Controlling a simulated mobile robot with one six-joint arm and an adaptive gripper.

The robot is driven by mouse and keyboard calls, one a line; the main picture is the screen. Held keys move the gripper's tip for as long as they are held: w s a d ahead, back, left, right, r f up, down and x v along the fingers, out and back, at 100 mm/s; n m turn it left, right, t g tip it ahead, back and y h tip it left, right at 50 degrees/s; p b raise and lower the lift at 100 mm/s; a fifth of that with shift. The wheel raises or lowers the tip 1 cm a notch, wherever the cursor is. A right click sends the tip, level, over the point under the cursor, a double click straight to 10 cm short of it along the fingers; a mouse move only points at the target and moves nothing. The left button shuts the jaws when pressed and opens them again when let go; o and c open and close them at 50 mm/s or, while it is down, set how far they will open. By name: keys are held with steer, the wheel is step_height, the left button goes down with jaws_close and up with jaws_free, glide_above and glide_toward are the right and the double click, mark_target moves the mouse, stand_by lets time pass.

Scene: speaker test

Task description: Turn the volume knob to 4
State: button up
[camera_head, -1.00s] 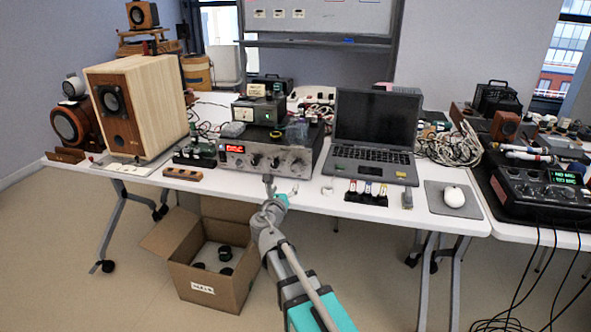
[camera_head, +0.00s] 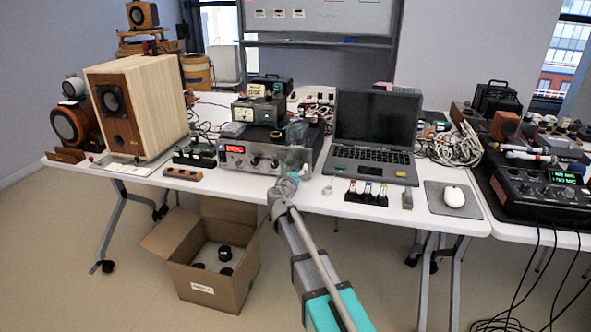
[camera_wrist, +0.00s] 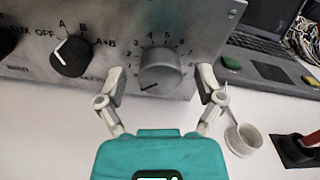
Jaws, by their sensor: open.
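The grey volume knob (camera_wrist: 160,70) sits on the silver amplifier front (camera_wrist: 190,22) in the wrist view, with numbers around its upper side. In the head view my gripper (camera_head: 294,176) is at the right part of the amplifier (camera_head: 262,154) front and hides the volume knob.
A black selector knob (camera_wrist: 70,57) marked OFF, A, B, A+B is left of my left finger. A small white cup-like object (camera_wrist: 243,139) lies near my right finger. A laptop (camera_head: 375,130) stands right of the amplifier. A cardboard box (camera_head: 210,270) is on the floor.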

steer(key=shift+w, duration=0.15)
steer(key=c, duration=1.1)
steer(key=shift+c, duration=0.2)
steer(key=shift+m, duration=0.4)
steer(key=m, duration=0.4)
steer(key=shift+d, duration=0.1)
steer(key=m, duration=0.5)
steer(key=shift+m, duration=0.4)
steer(key=m, duration=1)
steer(key=shift+m, duration=0.3)
